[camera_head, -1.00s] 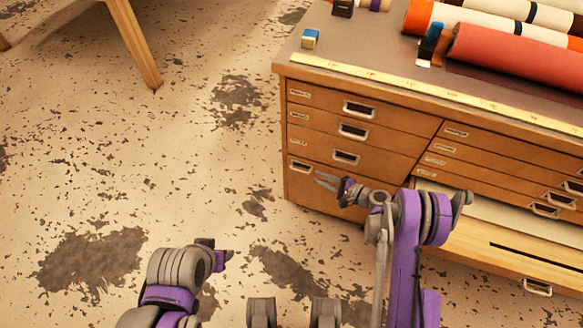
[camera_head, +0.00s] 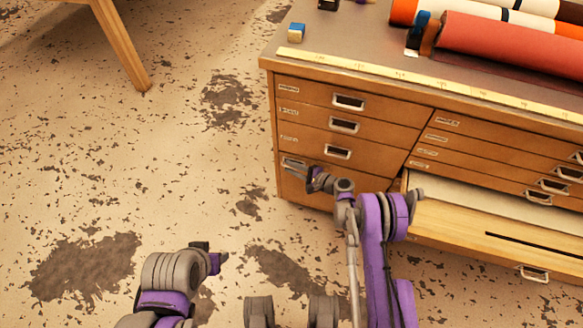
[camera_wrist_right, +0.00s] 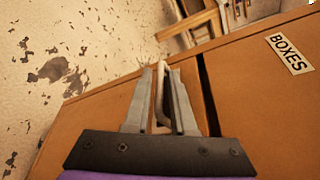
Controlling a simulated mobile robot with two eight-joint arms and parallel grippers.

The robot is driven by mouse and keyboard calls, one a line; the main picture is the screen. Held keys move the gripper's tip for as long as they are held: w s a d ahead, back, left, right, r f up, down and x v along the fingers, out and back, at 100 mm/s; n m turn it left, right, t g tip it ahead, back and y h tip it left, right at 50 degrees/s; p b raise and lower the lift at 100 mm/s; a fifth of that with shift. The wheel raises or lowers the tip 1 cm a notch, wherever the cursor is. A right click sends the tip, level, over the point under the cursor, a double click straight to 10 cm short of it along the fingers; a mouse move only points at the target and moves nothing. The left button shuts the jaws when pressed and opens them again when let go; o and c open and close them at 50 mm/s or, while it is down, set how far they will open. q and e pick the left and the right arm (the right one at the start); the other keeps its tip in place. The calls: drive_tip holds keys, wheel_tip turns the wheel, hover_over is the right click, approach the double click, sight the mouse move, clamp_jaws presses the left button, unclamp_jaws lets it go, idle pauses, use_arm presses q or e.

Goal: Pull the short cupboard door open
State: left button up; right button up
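The cabinet (camera_head: 272,128) has drawers at the upper left and a lower front panel, the short door (camera_head: 310,194), below them. My right gripper (camera_head: 289,166) reaches this lower panel's upper left in the head view. In the right wrist view, a pale loop handle (camera_wrist_right: 161,95) stands between the two fingers of the right gripper (camera_wrist_right: 161,72). The fingers are close to the handle; whether they grip it is unclear. A dark gap (camera_wrist_right: 207,95) separates the handle's panel from the panel labelled BOXES (camera_wrist_right: 289,53). My left gripper (camera_head: 220,257) hangs over the floor, its opening unclear.
A lower right drawer (camera_head: 500,240) of the cabinet stands out beside my right arm. Rolls (camera_head: 510,45) and a yellow ruler (camera_head: 430,82) lie on the cabinet top. A wooden leg (camera_head: 120,45) stands at the upper left. The floor left of the cabinet is clear.

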drive_tip(key=shift+a, duration=0.1)
clamp_jaws()
idle(1.4)
